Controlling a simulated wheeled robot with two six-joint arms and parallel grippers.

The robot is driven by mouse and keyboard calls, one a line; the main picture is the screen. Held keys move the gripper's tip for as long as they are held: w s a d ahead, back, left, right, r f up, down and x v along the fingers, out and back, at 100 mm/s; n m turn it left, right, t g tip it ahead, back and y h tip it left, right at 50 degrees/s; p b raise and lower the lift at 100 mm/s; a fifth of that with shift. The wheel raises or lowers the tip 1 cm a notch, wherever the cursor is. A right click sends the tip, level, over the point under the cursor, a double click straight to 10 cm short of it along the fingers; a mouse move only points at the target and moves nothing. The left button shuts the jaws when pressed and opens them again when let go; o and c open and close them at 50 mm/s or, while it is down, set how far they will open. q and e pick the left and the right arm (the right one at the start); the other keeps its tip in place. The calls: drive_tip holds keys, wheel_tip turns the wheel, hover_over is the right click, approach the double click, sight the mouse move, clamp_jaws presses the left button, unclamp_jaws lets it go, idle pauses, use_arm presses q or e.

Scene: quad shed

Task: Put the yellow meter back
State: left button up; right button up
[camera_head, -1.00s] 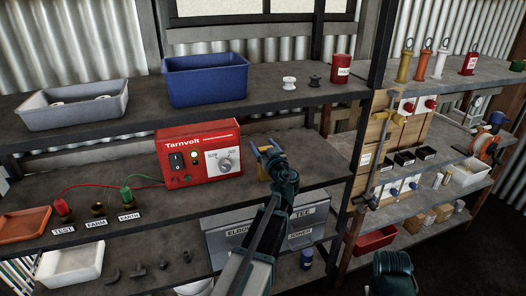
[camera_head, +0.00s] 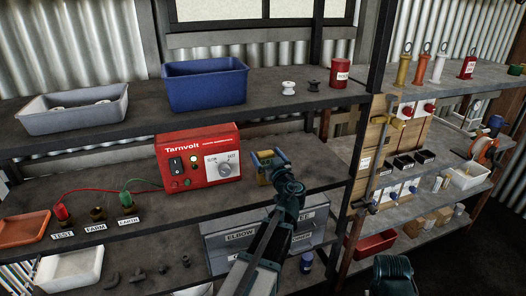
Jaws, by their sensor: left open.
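My right gripper is not in view; only a dark green part of my own arm shows at the bottom right.
A red lead and a green lead run from the TEST and EARTH posts (camera_head: 127,205) toward the red box. A FARM post (camera_head: 97,214) stands between them. Grey bins (camera_head: 238,236) labelled ELBOW and TEE sit below. A blue bin (camera_head: 205,88) stands above.

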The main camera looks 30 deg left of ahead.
use_arm(q)
drive_tip(key=v, duration=0.8)
drive_tip(key=shift+s, duration=0.1)
drive_tip(key=s+d+f+m+g+h, duration=0.3)
drive_tip(key=s+d+f, duration=0.2)
drive_tip(key=d+f, duration=0.25)
drive_tip(key=s+d+f+m+g+h, duration=0.35)
drive_tip(key=d+f, duration=0.25)
drive_tip(key=f, duration=0.2)
drive_tip(key=s+d+f+m+g+h, duration=0.2)
drive_tip(key=s+d+f+m+h, duration=0.1)
drive_tip(key=s+d, duration=0.3)
drive_tip(key=s+d+f+m+g+h, duration=0.3)
drive_tip(key=s+d, duration=0.3)
drive_tip(key=d, duration=0.3)
drive_tip(key=shift+s+m, duration=0.3)
drive_tip(key=shift+m, duration=0.35)
drive_tip(key=shift+d+f, duration=0.1)
drive_tip(key=shift+f, duration=0.05)
